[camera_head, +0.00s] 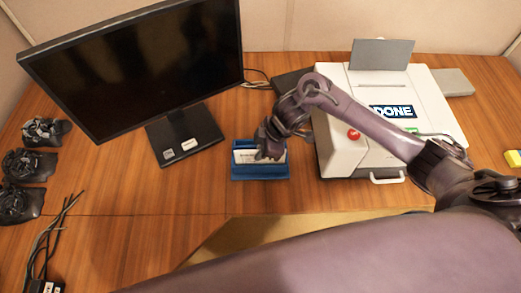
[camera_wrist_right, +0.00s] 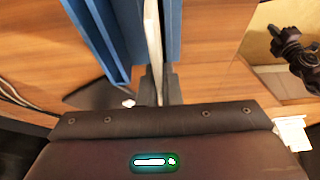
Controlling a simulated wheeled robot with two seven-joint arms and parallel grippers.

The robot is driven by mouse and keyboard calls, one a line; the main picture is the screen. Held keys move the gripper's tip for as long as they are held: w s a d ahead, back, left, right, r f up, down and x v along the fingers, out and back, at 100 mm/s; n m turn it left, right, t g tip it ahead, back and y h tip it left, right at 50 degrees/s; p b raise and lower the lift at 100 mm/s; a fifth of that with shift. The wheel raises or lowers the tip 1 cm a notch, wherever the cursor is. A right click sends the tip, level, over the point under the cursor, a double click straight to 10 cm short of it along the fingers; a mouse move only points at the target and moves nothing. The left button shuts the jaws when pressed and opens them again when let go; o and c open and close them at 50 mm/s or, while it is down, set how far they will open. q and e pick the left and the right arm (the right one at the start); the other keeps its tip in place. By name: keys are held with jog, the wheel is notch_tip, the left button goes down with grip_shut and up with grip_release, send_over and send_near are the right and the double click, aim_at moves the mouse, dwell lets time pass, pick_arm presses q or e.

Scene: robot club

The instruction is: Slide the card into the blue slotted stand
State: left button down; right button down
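The blue slotted stand (camera_head: 262,172) sits on the desk between the monitor and the white machine; its blue walls (camera_wrist_right: 172,30) also fill the top of the right wrist view. The white card (camera_head: 244,156) stands upright between the stand's walls and shows edge-on in the wrist view (camera_wrist_right: 152,30). My right gripper (camera_head: 268,152) is at the stand, its fingers (camera_wrist_right: 160,88) closed on the card's near end. How deep the card sits is hidden. A dark jointed part, apparently my left gripper (camera_wrist_right: 292,50), shows at the wrist view's right; its fingers are unclear.
A monitor (camera_head: 140,65) on a black base (camera_head: 185,135) stands left of the stand. A white machine (camera_head: 345,150) with a red button and a DONE label is close on the right. Black devices (camera_head: 30,165) and cables lie at far left. The desk front has a cut-out.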

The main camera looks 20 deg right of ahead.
jog(key=c, duration=1.1)
grip_release()
jog(key=shift+c, duration=0.2)
jog(key=shift+r+p, duration=3.5)
jog(key=shift+p, duration=0.4)
jog(key=shift+s+f, duration=0.1)
